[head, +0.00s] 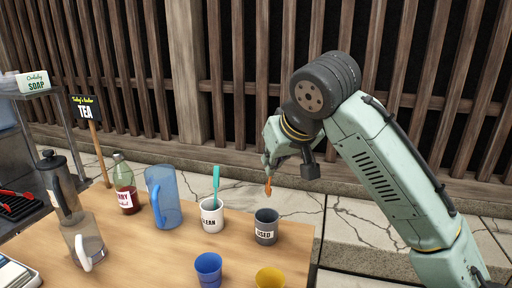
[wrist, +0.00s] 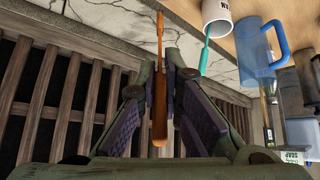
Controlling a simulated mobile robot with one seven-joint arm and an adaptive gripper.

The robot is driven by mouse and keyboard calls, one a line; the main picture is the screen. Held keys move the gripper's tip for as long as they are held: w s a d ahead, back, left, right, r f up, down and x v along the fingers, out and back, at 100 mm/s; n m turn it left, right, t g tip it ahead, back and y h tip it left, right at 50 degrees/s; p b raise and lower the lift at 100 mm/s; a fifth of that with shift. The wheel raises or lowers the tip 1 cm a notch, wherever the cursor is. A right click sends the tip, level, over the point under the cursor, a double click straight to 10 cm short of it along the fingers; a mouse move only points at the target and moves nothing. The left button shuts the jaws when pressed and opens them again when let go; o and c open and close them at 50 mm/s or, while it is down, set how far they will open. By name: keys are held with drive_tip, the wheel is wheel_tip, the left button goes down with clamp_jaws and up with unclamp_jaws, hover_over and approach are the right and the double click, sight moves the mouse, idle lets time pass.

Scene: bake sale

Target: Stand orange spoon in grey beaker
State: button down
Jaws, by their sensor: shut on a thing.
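The orange spoon (head: 268,187) is held in my gripper (head: 272,168), above and behind the grey beaker in the head view. In the wrist view the spoon (wrist: 160,45) runs lengthwise between the two fingers of my gripper (wrist: 160,75), which are closed on it. The grey beaker (head: 266,226) stands upright near the table's right edge, with a label reading USED. The spoon is apart from it. Its inside is mostly hidden, and it does not show in the wrist view.
A white beaker (head: 212,219) labelled CLEAN holds a teal spoon (head: 216,181), left of the grey one. A blue cup (head: 208,270) and a yellow cup (head: 270,279) stand in front. A blue pitcher (head: 165,199) and a bottle (head: 125,188) stand left. A slatted wall is behind.

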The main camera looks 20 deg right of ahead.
drive_tip(key=shift+w+a, duration=0.1)
drive_tip(key=shift+w, duration=0.3)
drive_tip(key=shift+s+f+b, duration=0.2)
drive_tip(key=shift+f+b, duration=0.3)
wheel_tip(320, 180, down, 11)
drive_tip(key=b, duration=0.7)
drive_tip(key=shift+r+b, duration=0.2)
drive_tip(key=shift+b, duration=0.15)
drive_tip(key=c, duration=1.7)
unclamp_jaws()
drive_tip(key=shift+o, duration=0.2)
drive_tip(key=shift+r, duration=0.1)
drive_tip(key=v, duration=1.2)
